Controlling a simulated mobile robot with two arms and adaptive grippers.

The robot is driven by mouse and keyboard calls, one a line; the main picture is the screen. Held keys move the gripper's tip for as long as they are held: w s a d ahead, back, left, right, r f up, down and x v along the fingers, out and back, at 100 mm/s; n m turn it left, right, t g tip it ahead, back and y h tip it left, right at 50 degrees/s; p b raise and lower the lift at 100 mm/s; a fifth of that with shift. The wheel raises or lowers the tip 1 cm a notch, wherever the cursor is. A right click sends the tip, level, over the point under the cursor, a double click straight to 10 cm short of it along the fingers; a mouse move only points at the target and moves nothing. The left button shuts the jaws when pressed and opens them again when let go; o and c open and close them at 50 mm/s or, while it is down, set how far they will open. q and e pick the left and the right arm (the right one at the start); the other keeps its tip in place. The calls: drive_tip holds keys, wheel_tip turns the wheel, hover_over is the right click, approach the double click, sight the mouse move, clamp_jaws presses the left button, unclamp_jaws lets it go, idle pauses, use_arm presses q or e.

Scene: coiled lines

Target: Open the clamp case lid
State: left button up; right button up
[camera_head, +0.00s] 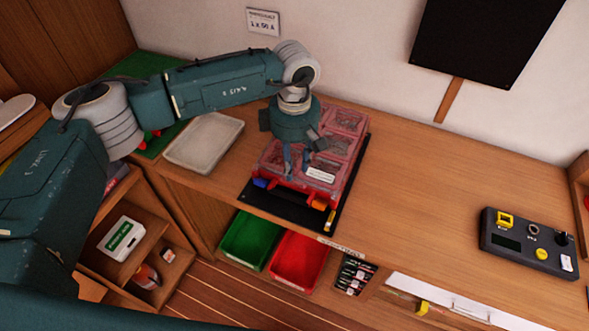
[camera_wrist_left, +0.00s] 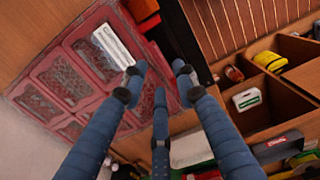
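The clamp case (camera_head: 335,150) is a flat red case with a see-through lid and several compartments, lying on a black mat (camera_head: 312,218) on the wooden bench. Its lid looks shut and carries a white label (camera_head: 320,174). A blue latch (camera_head: 260,183) and an orange latch (camera_head: 318,204) are on its front edge. My left gripper (camera_head: 297,162) points down over the front left part of the case and hides some of the lid. In the left wrist view its three fingers (camera_wrist_left: 159,80) are apart with nothing between them; I cannot tell if they touch the lid. My right gripper is not in view.
A grey tray (camera_head: 204,141) lies left of the case. A green bin (camera_head: 250,239) and a red bin (camera_head: 299,262) sit below the bench's front edge. A dark control box (camera_head: 528,242) stands at the right. The bench between case and box is clear.

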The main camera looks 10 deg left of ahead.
sight(294, 182)
use_arm(q)
drive_tip(key=shift+f+p, duration=0.65)
drive_tip(key=shift+f, duration=1.65)
drive_tip(key=shift+c, duration=0.2)
clamp_jaws()
